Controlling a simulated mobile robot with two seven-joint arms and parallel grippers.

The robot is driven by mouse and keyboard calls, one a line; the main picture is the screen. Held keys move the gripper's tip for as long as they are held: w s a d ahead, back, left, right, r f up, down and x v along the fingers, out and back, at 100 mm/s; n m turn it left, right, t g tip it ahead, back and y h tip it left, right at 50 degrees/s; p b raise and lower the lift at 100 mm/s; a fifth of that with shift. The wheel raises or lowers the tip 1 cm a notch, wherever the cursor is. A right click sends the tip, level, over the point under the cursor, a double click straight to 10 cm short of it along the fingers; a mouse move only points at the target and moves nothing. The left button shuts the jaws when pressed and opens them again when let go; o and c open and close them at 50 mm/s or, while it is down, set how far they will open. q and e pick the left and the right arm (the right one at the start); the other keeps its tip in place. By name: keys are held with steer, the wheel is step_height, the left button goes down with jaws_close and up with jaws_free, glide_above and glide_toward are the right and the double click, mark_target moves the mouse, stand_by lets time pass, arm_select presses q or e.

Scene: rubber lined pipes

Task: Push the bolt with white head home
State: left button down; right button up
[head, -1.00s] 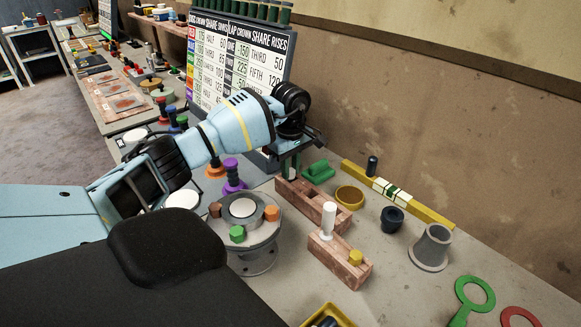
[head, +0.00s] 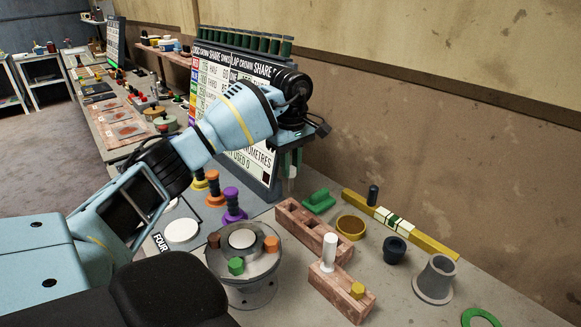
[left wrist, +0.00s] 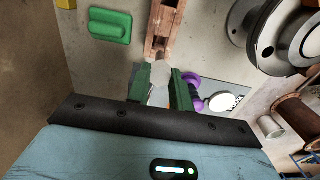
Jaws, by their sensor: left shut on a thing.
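My left gripper (head: 291,165) has dark green fingers shut on a white hex-headed bolt (head: 292,172). The bolt's pale head also shows between the fingers in the left wrist view (left wrist: 160,83); its shank is hidden. The gripper holds it above the far end of the reddish block with square holes (head: 312,232). The grey round flange (head: 244,283) stands to the lower left, with a brown bolt (head: 214,240), an orange bolt (head: 271,244) and a green bolt (head: 236,266) around its white centre. My right gripper is not in view.
A second reddish block (head: 340,294) holds a white peg (head: 329,252) and a yellow bolt. A purple knobbed post (head: 232,205) stands behind the flange. A green block (head: 319,201), brass ring (head: 352,226) and grey cone (head: 435,279) stand right. The scoreboard (head: 236,105) rises behind the gripper.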

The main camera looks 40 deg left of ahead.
mark_target(291, 168)
arm_select(q)
steer(key=shift+r+p, duration=0.6)
steer(key=shift+r, duration=1.8)
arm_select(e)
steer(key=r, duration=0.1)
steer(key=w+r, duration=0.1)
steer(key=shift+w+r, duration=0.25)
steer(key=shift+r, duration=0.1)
arm_select(q)
steer(key=shift+f, duration=0.1)
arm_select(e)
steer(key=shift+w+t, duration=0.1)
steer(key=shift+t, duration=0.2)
